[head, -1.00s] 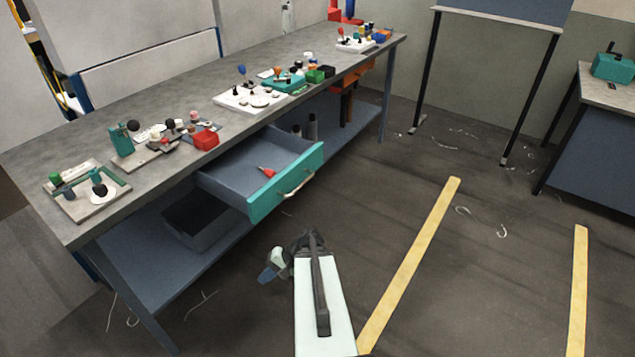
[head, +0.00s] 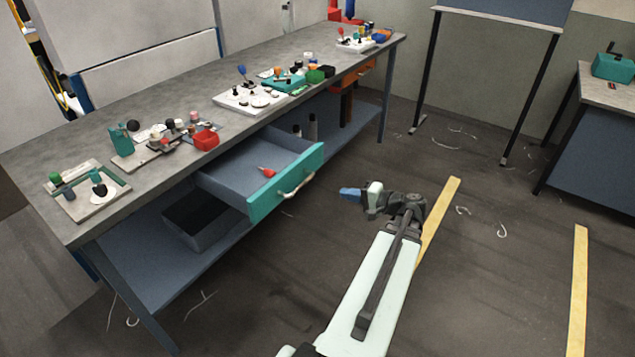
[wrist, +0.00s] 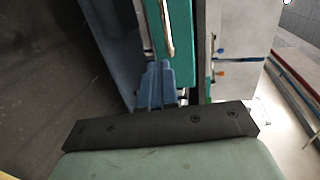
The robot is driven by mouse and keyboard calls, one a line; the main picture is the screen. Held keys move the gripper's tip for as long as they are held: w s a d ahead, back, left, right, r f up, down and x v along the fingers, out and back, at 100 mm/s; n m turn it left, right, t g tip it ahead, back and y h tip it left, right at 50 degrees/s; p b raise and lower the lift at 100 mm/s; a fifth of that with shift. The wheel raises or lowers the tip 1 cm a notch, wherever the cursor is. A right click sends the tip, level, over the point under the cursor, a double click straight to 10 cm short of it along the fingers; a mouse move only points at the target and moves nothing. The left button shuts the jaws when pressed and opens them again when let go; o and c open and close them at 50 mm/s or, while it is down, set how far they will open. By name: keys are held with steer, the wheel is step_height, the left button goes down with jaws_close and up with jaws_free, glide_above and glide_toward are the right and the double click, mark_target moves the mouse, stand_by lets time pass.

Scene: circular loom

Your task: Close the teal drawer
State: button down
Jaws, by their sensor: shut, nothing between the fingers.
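The teal drawer (head: 262,204) is pulled out from under the grey workbench, with a blue-grey inside and a light bar handle (head: 298,184) on its teal front. A small red-tipped object (head: 267,172) lies inside it. My gripper (head: 346,193) has blue fingers, shut and empty. It is in front of the drawer, to the right of the handle in the head view, and appears apart from it. In the wrist view the blue fingers (wrist: 156,83) point toward the teal front (wrist: 181,40) and its handle (wrist: 166,22).
The workbench (head: 180,95) carries several small parts and trays. A dark open bin (head: 200,222) sits on the lower shelf beneath the drawer. An orange drawer unit (head: 364,74) is farther along the bench. The floor before the drawer is clear, with yellow strips (head: 580,290) to the right.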

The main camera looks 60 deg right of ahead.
steer(key=r+x, duration=0.1)
steer(key=x, duration=1.1)
steer(key=shift+w+d, duration=0.3)
steer(key=shift+d, duration=0.4)
steer(key=shift+w+r, duration=0.1)
glide_toward(253, 161)
steer(key=w, duration=0.2)
steer(key=w+r, duration=0.1)
steer(key=w, duration=0.2)
steer(key=w+r, duration=0.1)
steer(key=w, duration=0.2)
steer(key=shift+a+r, duration=0.15)
steer(key=shift+a, duration=0.1)
steer(key=shift+w, duration=0.7)
steer(key=shift+w+r, duration=0.1)
steer(key=shift+w, duration=0.05)
steer(key=shift+h, duration=0.3)
steer(key=v, duration=1.5)
steer(key=shift+f, duration=0.35)
